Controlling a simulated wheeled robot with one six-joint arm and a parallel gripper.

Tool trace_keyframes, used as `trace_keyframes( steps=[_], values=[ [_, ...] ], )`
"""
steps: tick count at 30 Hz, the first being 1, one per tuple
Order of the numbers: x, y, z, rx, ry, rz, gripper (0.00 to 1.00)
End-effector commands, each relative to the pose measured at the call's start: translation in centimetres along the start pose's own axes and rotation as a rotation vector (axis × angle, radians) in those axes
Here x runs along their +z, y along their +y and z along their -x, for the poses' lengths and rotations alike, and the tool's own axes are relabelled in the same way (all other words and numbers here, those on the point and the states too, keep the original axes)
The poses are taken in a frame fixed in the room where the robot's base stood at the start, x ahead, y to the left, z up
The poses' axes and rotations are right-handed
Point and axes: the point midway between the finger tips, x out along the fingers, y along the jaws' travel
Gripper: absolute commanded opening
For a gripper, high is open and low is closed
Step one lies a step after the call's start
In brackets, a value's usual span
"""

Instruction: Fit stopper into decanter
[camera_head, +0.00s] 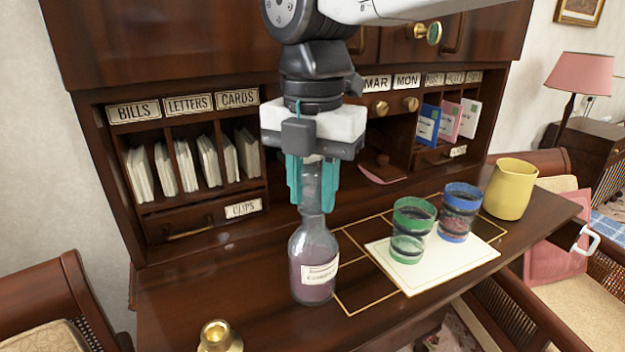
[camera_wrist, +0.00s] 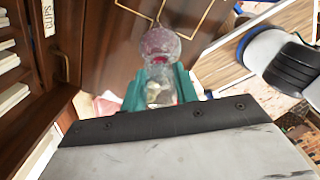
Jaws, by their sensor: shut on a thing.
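The decanter (camera_head: 313,262) is a clear glass bottle with purplish contents and a cream label. It appears upright on the desk, left of the gold-outlined area. My gripper (camera_head: 312,198) points down directly above it, its teal fingers shut on the clear glass stopper (camera_head: 312,178). In the wrist view the stopper (camera_wrist: 160,92) shows between the fingers, with the round decanter body (camera_wrist: 160,43) beyond it, in line. The stopper's lower end and the decanter's mouth overlap near the fingertips. I cannot tell how deep the stopper sits in the neck.
A brass object (camera_head: 218,337) is at the front left. The pigeonhole shelf (camera_head: 160,215) rises close behind.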

Motion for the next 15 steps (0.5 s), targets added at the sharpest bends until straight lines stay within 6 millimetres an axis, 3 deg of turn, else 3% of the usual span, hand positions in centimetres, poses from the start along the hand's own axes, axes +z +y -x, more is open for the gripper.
trace_keyframes(
  steps=[3,4,6,15],
  values=[
    [-0.01,-0.02,-0.33,-0.001,0.000,0.000,0.07],
    [0.00,-0.01,-0.29,0.000,0.000,0.000,0.38],
    [0.00,-0.01,-0.28,0.000,0.000,0.000,0.55],
    [0.00,0.01,-0.10,0.000,0.000,0.000,0.55]
  ],
)
